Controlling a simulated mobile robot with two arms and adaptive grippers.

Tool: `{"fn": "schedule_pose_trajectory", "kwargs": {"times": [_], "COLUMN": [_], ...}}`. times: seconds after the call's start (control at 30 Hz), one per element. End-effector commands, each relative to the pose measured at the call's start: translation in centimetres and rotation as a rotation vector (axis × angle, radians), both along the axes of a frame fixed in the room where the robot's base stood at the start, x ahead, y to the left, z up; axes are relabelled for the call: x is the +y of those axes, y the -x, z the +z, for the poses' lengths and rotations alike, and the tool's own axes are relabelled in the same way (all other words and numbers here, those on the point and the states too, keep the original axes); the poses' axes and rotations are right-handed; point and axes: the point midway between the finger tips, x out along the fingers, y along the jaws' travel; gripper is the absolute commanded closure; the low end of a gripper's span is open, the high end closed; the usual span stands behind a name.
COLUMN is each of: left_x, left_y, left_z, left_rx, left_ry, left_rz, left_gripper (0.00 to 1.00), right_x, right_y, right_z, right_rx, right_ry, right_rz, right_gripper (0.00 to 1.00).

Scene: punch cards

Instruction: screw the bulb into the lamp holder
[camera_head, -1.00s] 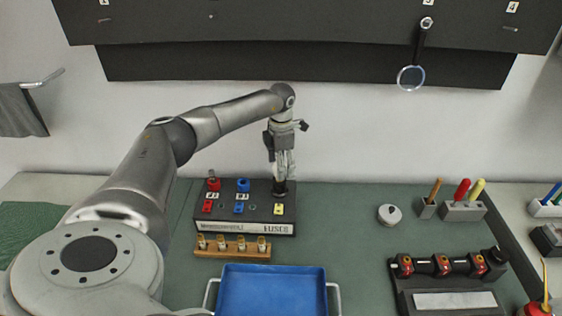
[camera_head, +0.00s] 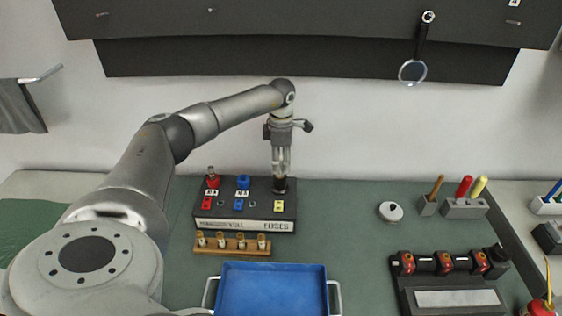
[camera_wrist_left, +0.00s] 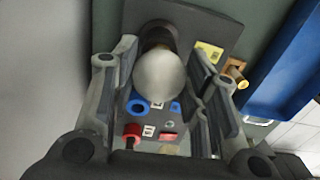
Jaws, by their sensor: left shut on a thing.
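The bulb (camera_wrist_left: 160,75) is a pale frosted globe between my left gripper's fingers in the left wrist view. My left gripper (camera_head: 281,168) is shut on it and points down over the right end of the black fuse box. The dark round lamp holder (camera_wrist_left: 157,36) is directly behind the bulb in the wrist view; it also shows under the fingertips in the head view (camera_head: 280,186). The bulb's base is at the holder, but how deep it sits is hidden. My right gripper is not in view.
The black fuse box (camera_head: 245,225) carries red and blue fittings and a yellow one. A wooden rack (camera_head: 232,250) of several fuses and a blue tray (camera_head: 272,292) lie in front. A round white-grey thing (camera_head: 390,211) sits right, near tool blocks (camera_head: 464,207). The green mat between is clear.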

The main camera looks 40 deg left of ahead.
Motion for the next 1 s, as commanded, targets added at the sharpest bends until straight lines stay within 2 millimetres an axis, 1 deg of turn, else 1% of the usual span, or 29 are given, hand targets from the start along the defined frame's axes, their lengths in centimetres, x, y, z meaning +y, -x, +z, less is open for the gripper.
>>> {"fn": "schedule_pose_trajectory", "kwargs": {"times": [0.17,0.3,0.4,0.57,0.83,1.0], "left_x": [0.0,-0.1,-0.1,-0.1,-0.1,-0.2], "left_y": [0.0,0.1,0.2,0.2,0.2,0.3], "left_z": [-0.1,-0.2,-0.1,-0.1,-0.1,-0.1], "left_rx": [0.0,0.001,0.001,0.001,0.0,0.0], "left_ry": [0.0,0.0,0.0,0.0,0.0,0.0], "left_rz": [-0.088,-0.244,-0.329,-0.394,-0.657,-0.733], "left_gripper": [0.79,0.79,0.79,0.79,0.79,0.79], "right_x": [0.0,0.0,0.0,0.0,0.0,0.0], "right_y": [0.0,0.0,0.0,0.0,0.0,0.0], "right_z": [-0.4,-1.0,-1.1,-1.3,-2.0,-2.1], "right_rx": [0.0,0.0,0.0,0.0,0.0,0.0], "right_ry": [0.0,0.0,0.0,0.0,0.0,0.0], "right_rz": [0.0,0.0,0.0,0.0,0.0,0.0], "right_gripper": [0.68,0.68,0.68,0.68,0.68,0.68]}}
